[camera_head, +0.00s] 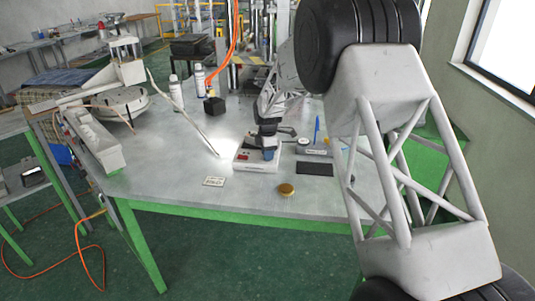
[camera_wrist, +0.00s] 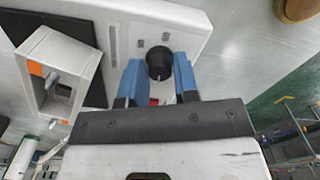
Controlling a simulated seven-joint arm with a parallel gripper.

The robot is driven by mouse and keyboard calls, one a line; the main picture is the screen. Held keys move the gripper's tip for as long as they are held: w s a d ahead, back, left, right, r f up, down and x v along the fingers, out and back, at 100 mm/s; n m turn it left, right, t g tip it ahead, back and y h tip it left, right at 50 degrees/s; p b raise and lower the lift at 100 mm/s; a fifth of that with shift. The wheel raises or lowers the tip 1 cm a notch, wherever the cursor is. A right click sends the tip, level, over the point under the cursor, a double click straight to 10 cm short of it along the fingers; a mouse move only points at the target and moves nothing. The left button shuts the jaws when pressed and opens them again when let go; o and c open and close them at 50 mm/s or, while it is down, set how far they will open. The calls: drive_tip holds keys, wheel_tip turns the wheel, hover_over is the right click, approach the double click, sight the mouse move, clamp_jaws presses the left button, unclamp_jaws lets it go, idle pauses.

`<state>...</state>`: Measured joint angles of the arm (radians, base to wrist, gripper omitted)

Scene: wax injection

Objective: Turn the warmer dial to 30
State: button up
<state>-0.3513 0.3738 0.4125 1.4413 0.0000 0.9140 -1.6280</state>
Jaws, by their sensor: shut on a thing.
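The wax warmer (camera_head: 243,163) is a low white box near the middle of the table's front part. Its white top face (camera_wrist: 190,25) fills much of the upper wrist view. The black round dial (camera_wrist: 160,60) sits on that face, with a small light mark on its lower edge. My gripper (camera_wrist: 159,72) has its blue fingers on both sides of the dial, shut on it. In the head view my gripper (camera_head: 268,154) comes down onto the warmer and hides the dial. I cannot read the dial's setting. A red part (camera_wrist: 154,101) shows just below the dial, between the fingers.
A grey box-shaped holder (camera_wrist: 58,75) with an orange sticker stands beside the warmer. A dark mat (camera_head: 315,169) lies to the warmer's right. A round gold tin (camera_head: 286,189) and a small printed card (camera_head: 213,181) lie in front. The table's front left is clear.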

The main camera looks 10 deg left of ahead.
drive_tip(key=o, duration=0.9)
drive_tip(key=shift+r, duration=0.1)
drive_tip(key=shift+r, duration=3.85)
